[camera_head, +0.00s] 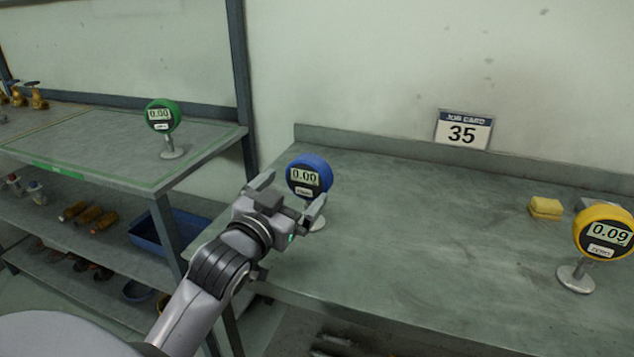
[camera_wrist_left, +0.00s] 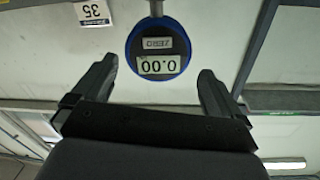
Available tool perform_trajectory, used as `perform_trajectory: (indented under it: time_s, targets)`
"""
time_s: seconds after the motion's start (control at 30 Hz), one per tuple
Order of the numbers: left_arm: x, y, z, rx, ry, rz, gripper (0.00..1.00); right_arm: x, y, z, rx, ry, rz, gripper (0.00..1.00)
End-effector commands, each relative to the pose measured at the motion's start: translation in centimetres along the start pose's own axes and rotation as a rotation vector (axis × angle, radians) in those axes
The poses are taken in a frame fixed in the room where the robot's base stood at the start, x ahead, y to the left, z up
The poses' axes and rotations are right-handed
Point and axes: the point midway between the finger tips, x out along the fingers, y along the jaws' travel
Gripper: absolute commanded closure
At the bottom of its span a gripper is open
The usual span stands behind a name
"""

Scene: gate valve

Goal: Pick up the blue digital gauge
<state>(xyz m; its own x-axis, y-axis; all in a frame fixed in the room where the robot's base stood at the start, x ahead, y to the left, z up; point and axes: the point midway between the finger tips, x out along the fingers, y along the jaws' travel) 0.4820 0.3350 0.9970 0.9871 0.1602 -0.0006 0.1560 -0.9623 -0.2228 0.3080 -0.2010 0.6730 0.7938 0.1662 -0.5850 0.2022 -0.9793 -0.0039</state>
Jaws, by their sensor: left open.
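The blue digital gauge (camera_head: 309,172) stands upright on the workbench in the head view, its display reading 0.00. Its stem is mostly hidden behind my gripper, and part of its round base shows. My left gripper (camera_head: 291,188) is open and just in front of the gauge, its fingers pointing toward it. In the left wrist view the blue gauge (camera_wrist_left: 158,48) appears upside down, beyond and between the open fingertips (camera_wrist_left: 158,75). No contact between fingers and gauge shows. My right gripper is not in either view.
A yellow gauge (camera_head: 602,232) and a yellow sponge-like block (camera_head: 545,208) stand on the workbench (camera_head: 430,240) at right. A job card (camera_head: 463,131) reading 35 stands at the back. A green gauge (camera_head: 162,117) stands on the left shelf (camera_head: 110,160). The bench middle is clear.

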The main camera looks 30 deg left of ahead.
Motion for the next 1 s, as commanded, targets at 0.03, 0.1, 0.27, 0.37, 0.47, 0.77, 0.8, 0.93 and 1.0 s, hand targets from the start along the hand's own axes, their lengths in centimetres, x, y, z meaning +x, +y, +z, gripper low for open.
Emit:
perform_trajectory:
  time_s: [0.03,0.1,0.27,0.37,0.47,0.77,0.8,0.93,1.0]
  targets:
    - [0.4,0.0,0.0,0.000,0.001,0.000,0.00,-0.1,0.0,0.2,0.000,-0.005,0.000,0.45]
    - [1.0,0.0,0.0,0.000,0.001,0.001,0.00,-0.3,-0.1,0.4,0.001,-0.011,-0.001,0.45]
    - [2.2,0.1,0.1,0.000,0.000,0.001,0.00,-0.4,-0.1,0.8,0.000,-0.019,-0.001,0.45]
    - [3.3,0.2,0.3,0.000,0.000,0.001,0.00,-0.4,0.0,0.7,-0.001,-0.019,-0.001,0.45]
    - [4.6,0.3,0.6,0.000,0.000,0.001,0.00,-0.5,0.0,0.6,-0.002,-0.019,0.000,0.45]
    - [6.9,0.3,0.6,0.000,0.001,0.001,0.00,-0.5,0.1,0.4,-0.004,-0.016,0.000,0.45]
    - [6.9,0.3,0.6,0.000,0.001,0.001,0.00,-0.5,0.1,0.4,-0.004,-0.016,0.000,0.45]
    - [6.9,0.3,0.7,0.000,0.000,0.001,0.00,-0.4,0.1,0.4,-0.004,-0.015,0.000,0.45]
    - [6.9,0.3,0.7,0.000,0.000,0.001,0.06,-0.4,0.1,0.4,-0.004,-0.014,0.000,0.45]
